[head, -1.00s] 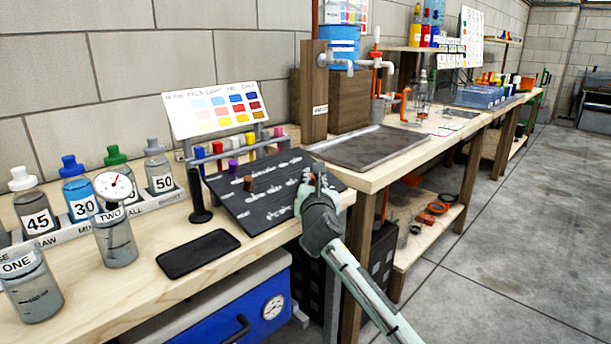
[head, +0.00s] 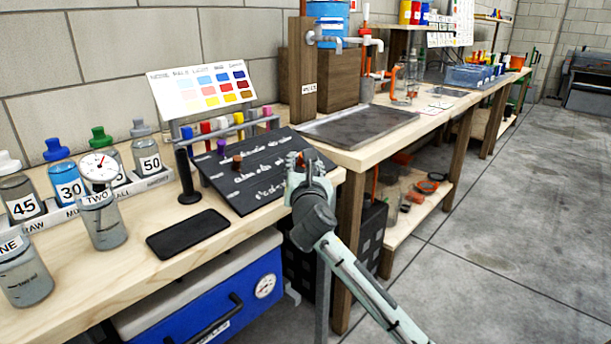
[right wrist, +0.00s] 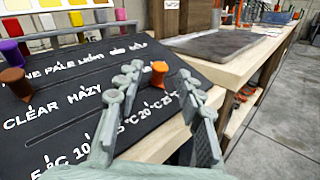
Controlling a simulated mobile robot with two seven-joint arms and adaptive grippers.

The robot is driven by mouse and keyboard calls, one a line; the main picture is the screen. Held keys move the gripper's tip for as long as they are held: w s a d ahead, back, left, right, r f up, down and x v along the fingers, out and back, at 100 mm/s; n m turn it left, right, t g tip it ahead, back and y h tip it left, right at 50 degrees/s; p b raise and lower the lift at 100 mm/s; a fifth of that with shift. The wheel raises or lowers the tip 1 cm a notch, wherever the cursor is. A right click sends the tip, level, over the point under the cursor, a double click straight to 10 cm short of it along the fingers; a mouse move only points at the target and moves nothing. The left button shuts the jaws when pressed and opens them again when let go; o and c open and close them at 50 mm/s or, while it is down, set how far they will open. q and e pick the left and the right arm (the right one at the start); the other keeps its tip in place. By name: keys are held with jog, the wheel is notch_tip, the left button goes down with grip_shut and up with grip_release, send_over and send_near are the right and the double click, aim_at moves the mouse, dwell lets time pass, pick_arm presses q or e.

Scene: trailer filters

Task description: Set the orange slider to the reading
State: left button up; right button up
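A black slider board (head: 245,200) with white lettering lies tilted on the bench. The orange slider (right wrist: 159,72) shows in the right wrist view, at the right end of the board above the °C row; a bit of it shows behind my fingers in the head view (head: 300,162). My right gripper (head: 308,165) is over the board's right end. In the wrist view its fingers (right wrist: 159,78) are spread, one on each side of the orange knob, with gaps visible. A round dial gauge (head: 98,167) sits on the bottle marked TWO (head: 103,225); its figures are too small to read. My left gripper is out of view.
A brown knob (right wrist: 15,84) and a purple knob (right wrist: 9,50) stand on the board's left. A black pad (head: 188,234) lies in front. A colour chart (head: 203,88) and coloured pegs stand behind. A metal tray (head: 355,125) is to the right.

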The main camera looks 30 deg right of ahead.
jog(key=v, duration=0.8)
